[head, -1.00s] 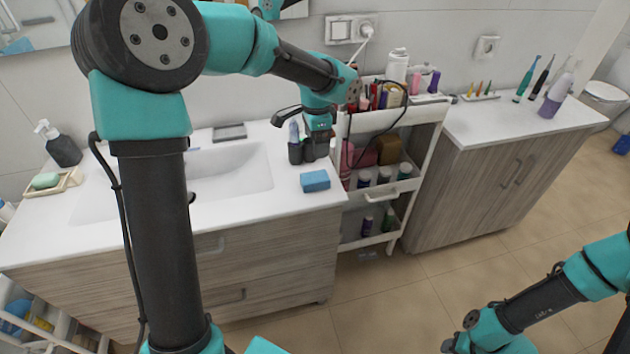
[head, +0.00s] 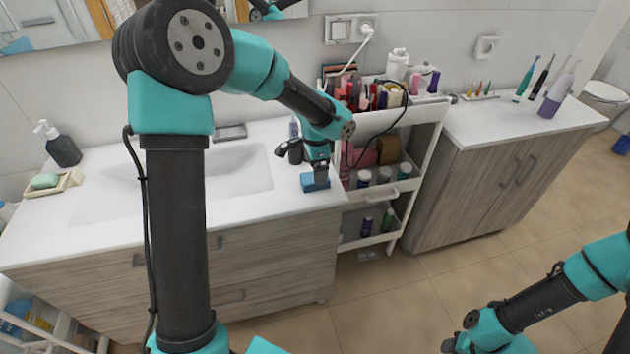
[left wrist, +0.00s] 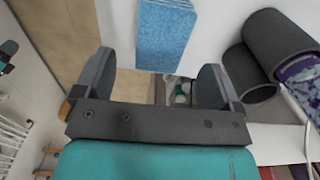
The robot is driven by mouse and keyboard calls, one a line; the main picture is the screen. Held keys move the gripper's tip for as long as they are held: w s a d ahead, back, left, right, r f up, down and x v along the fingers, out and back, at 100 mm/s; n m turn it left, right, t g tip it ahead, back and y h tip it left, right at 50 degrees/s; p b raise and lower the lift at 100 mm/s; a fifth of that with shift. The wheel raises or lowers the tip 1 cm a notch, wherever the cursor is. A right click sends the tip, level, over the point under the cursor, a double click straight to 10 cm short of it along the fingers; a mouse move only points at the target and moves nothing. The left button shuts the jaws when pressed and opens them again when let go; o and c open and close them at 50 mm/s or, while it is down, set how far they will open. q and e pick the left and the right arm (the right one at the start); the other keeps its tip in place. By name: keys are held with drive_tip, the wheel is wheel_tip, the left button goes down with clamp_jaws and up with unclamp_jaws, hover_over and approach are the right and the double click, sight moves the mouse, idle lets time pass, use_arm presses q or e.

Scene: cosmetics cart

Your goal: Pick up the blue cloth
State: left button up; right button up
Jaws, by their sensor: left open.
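The blue cloth (head: 310,184) is a small folded block on the white counter, at its right front corner beside the cart. My left gripper (head: 319,172) is right over the cloth and covers part of it. In the left wrist view the cloth (left wrist: 165,36) shows as a textured blue block ahead of my left gripper (left wrist: 157,78), in line with the gap between its spread fingers. The fingers are open and nothing is held. My right arm's wrist is at the bottom right of the head view; its fingers are out of the picture.
The white cart (head: 419,113) with bottles stands to the right. The sink (head: 235,172) is to the left.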

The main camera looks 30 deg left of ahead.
use_arm(q)
wheel_tip(320, 180, down, 5)
drive_tip(key=shift+a, duration=0.15)
idle(0.5)
drive_tip(key=c, duration=1)
drive_tip(key=shift+r, duration=0.1)
